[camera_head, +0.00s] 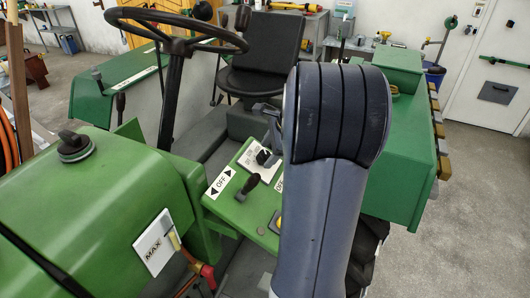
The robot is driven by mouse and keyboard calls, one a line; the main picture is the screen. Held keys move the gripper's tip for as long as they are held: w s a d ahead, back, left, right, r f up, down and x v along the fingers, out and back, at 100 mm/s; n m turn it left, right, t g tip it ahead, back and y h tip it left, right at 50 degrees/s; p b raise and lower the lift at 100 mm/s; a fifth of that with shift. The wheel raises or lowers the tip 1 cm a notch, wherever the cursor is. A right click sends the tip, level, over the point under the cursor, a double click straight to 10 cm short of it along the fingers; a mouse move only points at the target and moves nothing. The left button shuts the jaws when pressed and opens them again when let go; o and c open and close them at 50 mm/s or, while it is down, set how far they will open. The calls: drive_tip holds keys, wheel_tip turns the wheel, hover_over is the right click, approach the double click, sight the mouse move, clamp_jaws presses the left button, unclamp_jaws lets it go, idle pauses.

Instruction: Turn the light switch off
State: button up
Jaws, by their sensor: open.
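A short black lever (248,187) stands on the green control panel (225,208) of the tractor and leans a little to the right. A white OFF label (220,182) with arrows lies to its left. Another white label (279,184) to its right is mostly hidden by my arm. A dark grey part that looks like my gripper (267,128) shows at the left edge of my arm, above and behind the lever and apart from it. Most of it is hidden behind my arm, so its finger gap does not show clearly.
The steering wheel (176,30) and its column stand left of the panel. The black seat (268,48) is behind. A white MAX plate (153,242) with a red-tipped lever (207,273) is at front left. My arm hides the panel's right side. Grey floor (480,220) is clear at right.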

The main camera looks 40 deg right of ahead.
drive_tip(key=shift+x, duration=1.1)
drive_tip(key=c, duration=1)
